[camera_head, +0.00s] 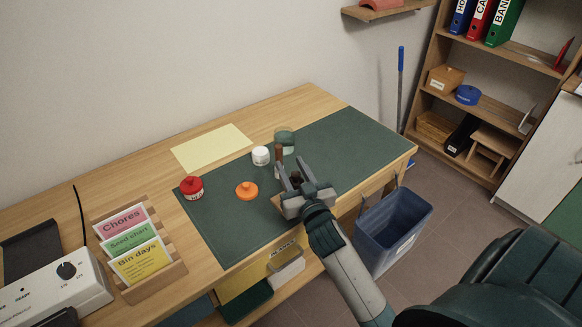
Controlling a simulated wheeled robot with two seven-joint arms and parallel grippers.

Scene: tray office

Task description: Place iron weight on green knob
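My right gripper (292,170) is over the right part of the green desk mat, with its two dark fingers apart. A small brown upright piece (279,153) shows just beyond the tip of its left finger; I cannot tell whether it is the iron weight or whether they touch. A dull green, partly see-through round thing (285,138) stands behind it; I cannot make out a green knob on it for certain. A white jar (261,156), an orange lid with a knob (246,190) and a red jar (192,188) stand to the left. My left gripper is out of view.
The green mat (345,140) is bare at right. A yellow sheet (210,148) lies at the back. A wooden card rack (165,270) and a white device (55,295) stand at left. A blue bin (395,230) is on the floor beside the desk.

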